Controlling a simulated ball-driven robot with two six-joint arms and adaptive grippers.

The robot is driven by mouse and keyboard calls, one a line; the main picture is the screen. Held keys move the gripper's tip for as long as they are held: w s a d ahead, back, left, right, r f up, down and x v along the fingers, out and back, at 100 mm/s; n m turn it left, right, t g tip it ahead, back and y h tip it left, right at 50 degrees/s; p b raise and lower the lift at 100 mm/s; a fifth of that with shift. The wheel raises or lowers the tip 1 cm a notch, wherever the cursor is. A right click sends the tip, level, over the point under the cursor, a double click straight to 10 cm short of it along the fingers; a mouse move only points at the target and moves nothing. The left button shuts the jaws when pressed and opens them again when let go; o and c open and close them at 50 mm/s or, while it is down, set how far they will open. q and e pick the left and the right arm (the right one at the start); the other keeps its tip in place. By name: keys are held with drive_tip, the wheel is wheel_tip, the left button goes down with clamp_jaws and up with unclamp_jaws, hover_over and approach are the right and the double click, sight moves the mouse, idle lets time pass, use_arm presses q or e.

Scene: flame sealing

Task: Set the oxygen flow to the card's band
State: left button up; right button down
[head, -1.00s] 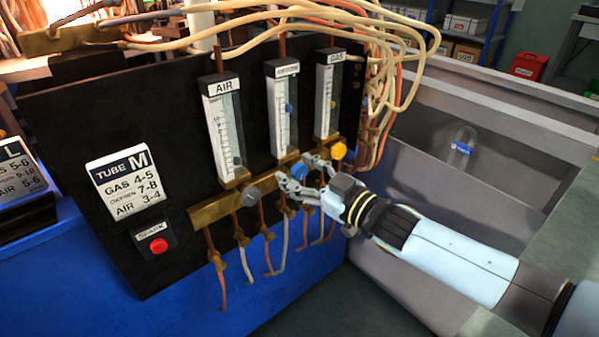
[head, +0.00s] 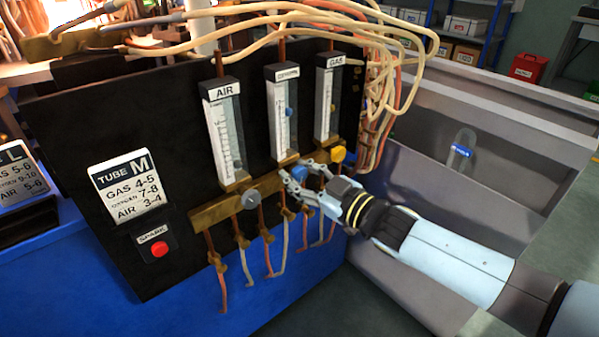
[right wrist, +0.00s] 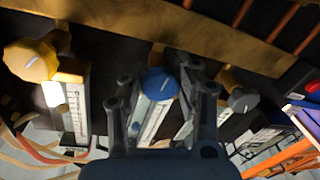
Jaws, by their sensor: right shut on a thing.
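The TUBE M card (head: 131,185) on the black panel reads gas 4-5, oxygen 7-8, air 3-4. The oxygen flow meter (head: 281,120) stands between the air and gas meters, with a blue float (head: 289,112) in the upper half of its tube. Its scale numbers are too small to read. The blue oxygen knob (head: 300,173) sits below it on the brass bar. My right gripper (head: 301,180) is shut on this knob. In the right wrist view the blue knob (right wrist: 159,83) lies between the fingers. My left gripper is not in view.
The air meter (head: 226,130) with its grey knob (head: 251,201) is left of the gripper. The gas meter (head: 328,100) with its yellow knob (head: 338,154) is close on the right. A red spark button (head: 159,249) is lower left. Hoses hang below the bar.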

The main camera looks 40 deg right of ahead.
drive_tip(key=c, duration=0.9)
unclamp_jaws()
drive_tip(key=s, duration=0.4)
drive_tip(key=s+d, duration=0.1)
drive_tip(key=s, duration=0.3)
drive_tip(key=s+d, duration=0.1)
drive_tip(key=s, duration=0.2)
drive_tip(key=shift+s+d+r, duration=0.1)
drive_tip(key=shift+s, duration=0.3)
